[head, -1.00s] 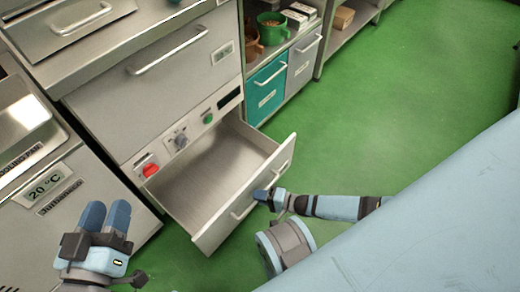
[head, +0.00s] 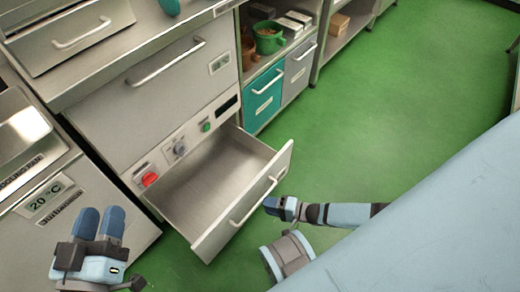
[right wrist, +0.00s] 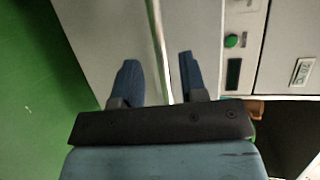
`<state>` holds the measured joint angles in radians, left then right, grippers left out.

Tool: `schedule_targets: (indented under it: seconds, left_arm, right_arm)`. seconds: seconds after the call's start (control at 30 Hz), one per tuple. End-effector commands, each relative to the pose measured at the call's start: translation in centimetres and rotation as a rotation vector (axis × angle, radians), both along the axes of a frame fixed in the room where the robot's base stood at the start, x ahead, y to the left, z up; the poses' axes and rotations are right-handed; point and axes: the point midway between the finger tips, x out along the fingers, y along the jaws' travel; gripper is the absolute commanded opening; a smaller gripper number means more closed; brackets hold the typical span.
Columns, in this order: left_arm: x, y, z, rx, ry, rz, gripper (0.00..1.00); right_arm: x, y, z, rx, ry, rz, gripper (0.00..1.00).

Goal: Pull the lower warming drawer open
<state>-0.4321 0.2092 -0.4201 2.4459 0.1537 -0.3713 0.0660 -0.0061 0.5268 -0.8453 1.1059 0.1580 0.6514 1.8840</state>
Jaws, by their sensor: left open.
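The lower warming drawer (head: 215,185) is pulled well out of the cabinet, and its inside looks empty. Its bar handle (head: 254,202) runs along the drawer front. My right gripper (head: 268,205) is in front of this handle, with a small gap showing in the head view. In the right wrist view its two fingers (right wrist: 158,62) are spread, and the bar handle (right wrist: 158,45) runs between them without visible finger contact. My left gripper (head: 100,222) is open and empty at the lower left, away from the drawer.
A teal drawer unit (head: 264,97) stands to the right. Green floor (head: 370,130) is clear there.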

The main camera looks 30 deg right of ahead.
Motion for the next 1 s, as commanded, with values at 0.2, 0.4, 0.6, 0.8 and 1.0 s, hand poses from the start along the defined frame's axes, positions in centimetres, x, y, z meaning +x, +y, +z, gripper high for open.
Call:
schedule_targets:
  seconds: [0.2,0.4,0.6,0.8,1.0]
  left_arm:
    - [-0.1,0.2,2.3,-0.029,-0.054,0.018,0.43]
    - [-0.2,0.2,3.2,-0.044,-0.086,0.027,0.43]
    - [-0.3,0.3,3.5,-0.051,-0.098,0.03,0.43]
    - [-0.3,0.3,3.5,-0.051,-0.098,0.03,0.43]
    - [-0.3,0.3,3.4,-0.051,-0.098,0.03,0.43]
  right_arm:
    - [-3.7,-3.5,1.2,-0.001,0.001,0.0,0.39]
    - [-5.9,-5.5,1.7,-0.001,0.001,-0.001,0.39]
    - [-6.6,-6.2,1.8,0.0,-0.001,-0.001,0.39]
    - [-6.6,-6.2,1.8,0.0,-0.001,-0.001,0.39]
    - [-6.6,-6.2,1.8,0.0,-0.001,-0.001,0.39]
